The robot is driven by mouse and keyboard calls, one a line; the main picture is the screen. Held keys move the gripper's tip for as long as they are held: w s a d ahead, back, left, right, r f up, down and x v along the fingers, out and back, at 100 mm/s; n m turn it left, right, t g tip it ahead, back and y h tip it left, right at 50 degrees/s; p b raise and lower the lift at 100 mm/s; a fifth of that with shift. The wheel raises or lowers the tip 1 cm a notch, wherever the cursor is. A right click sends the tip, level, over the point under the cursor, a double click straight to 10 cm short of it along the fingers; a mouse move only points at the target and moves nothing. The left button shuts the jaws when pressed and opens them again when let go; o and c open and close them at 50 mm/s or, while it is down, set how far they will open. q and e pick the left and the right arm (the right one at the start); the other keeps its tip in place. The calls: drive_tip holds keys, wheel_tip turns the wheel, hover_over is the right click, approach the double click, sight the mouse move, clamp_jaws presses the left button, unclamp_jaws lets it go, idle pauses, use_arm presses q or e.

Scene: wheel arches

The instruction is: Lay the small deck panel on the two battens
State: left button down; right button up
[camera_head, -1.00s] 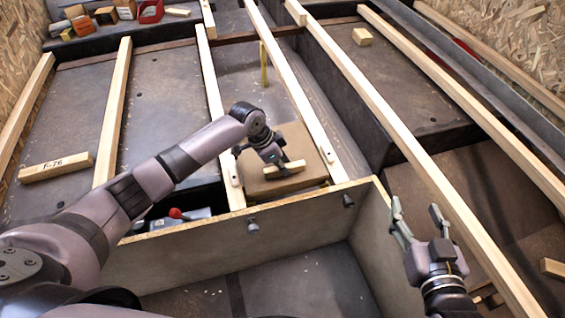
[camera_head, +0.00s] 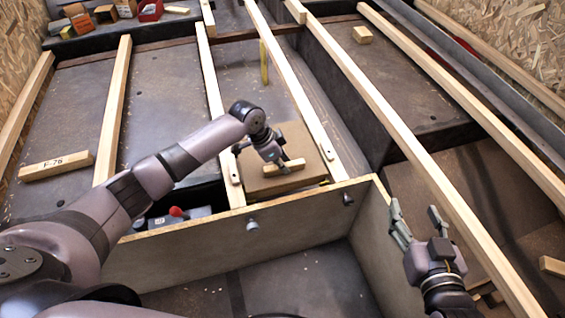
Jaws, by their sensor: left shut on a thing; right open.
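The small deck panel (camera_head: 294,142) is a brown board with a pale wooden grip block on top, in the middle of the head view. My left gripper (camera_head: 282,165) is shut on that block. The panel lies between a left batten (camera_head: 214,105) and a right batten (camera_head: 291,88), close to both. I cannot tell whether it touches them or hangs just above. Dark fittings show on the battens beside it. My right gripper (camera_head: 416,215) is open and empty, to the right of the upright board's corner.
A device with a red knob (camera_head: 177,211) sits in the recess left of the panel. A block marked F-76 (camera_head: 55,167) lies at left. Boxes and a red bin (camera_head: 150,10) stand at the back.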

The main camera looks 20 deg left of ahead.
drive_tip(key=shift+s+d+f+g, duration=0.15)
drive_tip(key=shift+s+f+g, duration=0.2)
drive_tip(key=shift+f, duration=0.25)
drive_tip(key=shift+f, duration=0.2)
use_arm(q)
drive_tip(key=shift+p, duration=0.4)
use_arm(e)
drive_tip(key=shift+s+d+f+g+h, duration=0.15)
drive_tip(key=shift+s+d+f+g, duration=0.05)
drive_tip(key=shift+s+f+g, duration=0.25)
drive_tip(key=shift+s+d+f+g+h, duration=0.2)
drive_tip(key=shift+f+g, duration=0.1)
drive_tip(key=shift+f, duration=0.2)
use_arm(q)
drive_tip(key=c, duration=1.4)
unclamp_jaws()
drive_tip(key=shift+s, duration=0.15)
drive_tip(key=shift+a+r, duration=0.1)
drive_tip(key=v, duration=1.1)
drive_tip(key=shift+r, duration=0.45)
